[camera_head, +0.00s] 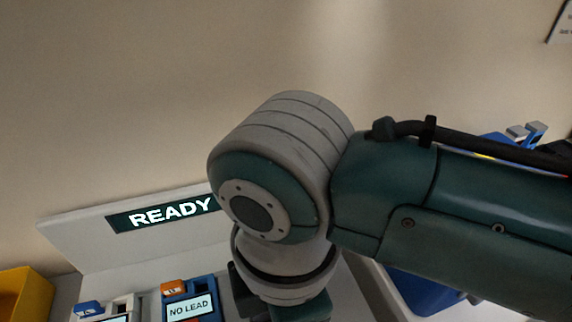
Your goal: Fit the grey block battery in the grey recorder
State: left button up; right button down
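My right arm comes in from the right and fills the middle of the head view. Its lower end runs out of the bottom edge, so my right gripper is not seen. My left gripper is not in view either. A pale grey device (125,304) with a blue piece on top shows at the bottom left, cut off by the edge. It may be the grey recorder; I cannot tell. Two small grey blocks (517,132) show behind my arm at the upper right. I cannot tell whether either is the grey block battery.
A blue device (174,306) with an orange piece and a "NO LEAD" screen stands beside the grey one. A pale panel (75,235) behind carries a "READY" sign (128,219). A yellow bin (36,293) is at far left. A blue bin (412,291) is partly behind my arm.

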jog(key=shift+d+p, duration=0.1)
jog(key=shift+p, duration=0.25)
dwell(0.6)
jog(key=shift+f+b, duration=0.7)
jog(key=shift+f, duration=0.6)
dwell(2.2)
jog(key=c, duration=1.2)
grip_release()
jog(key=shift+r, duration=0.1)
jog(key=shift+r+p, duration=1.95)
jog(key=shift+p, duration=0.35)
